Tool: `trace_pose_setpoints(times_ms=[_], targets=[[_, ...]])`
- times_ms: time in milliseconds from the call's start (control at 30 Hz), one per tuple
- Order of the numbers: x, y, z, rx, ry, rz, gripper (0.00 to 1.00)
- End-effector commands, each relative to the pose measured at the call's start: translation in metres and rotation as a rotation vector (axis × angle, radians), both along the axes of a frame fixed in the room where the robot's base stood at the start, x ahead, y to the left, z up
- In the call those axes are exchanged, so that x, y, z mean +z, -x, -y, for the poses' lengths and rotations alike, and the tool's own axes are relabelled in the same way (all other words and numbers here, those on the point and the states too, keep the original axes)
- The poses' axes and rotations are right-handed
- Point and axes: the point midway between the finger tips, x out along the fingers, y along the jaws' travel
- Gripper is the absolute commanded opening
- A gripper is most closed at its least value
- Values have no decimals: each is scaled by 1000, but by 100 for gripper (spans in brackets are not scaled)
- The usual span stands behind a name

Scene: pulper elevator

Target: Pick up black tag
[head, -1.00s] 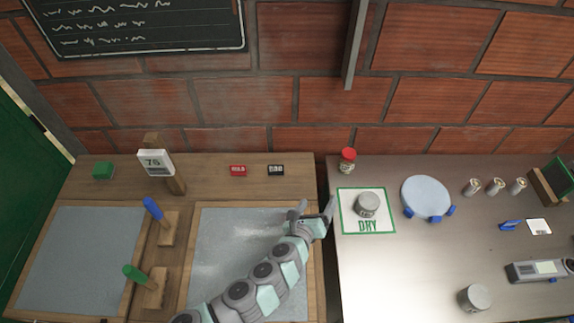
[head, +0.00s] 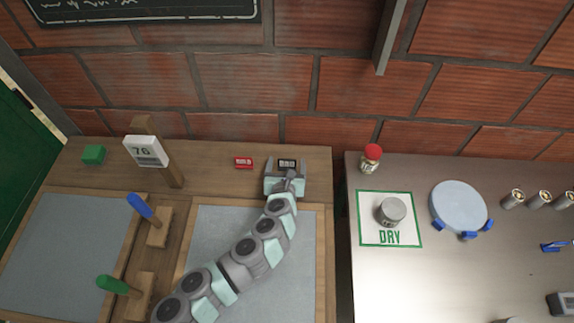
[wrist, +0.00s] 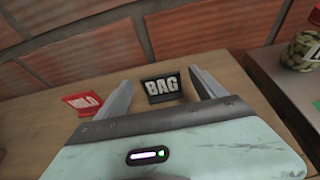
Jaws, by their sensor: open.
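The black tag (head: 287,163) lies on the wooden bench near the brick wall. In the wrist view the black tag (wrist: 162,86) shows white letters reading "BAG". My gripper (head: 285,170) is open, with its two fingers pointing toward the wall on either side of the tag. In the wrist view the tag appears between and just beyond the fingertips of my gripper (wrist: 160,80), and I see no contact. I cannot tell the exact height of the fingers over the bench.
A red tag (head: 243,162) lies left of the black tag, close to my left finger. A red-lidded jar (head: 371,159) stands right, on the metal table (head: 440,270).

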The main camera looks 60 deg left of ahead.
Motion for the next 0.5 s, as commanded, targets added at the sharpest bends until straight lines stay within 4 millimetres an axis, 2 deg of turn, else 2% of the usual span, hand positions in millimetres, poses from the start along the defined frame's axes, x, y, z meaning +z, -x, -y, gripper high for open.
trace_pose_setpoints(times_ms=[500], targets=[[-23,-21,-40,0,0,-1,80]])
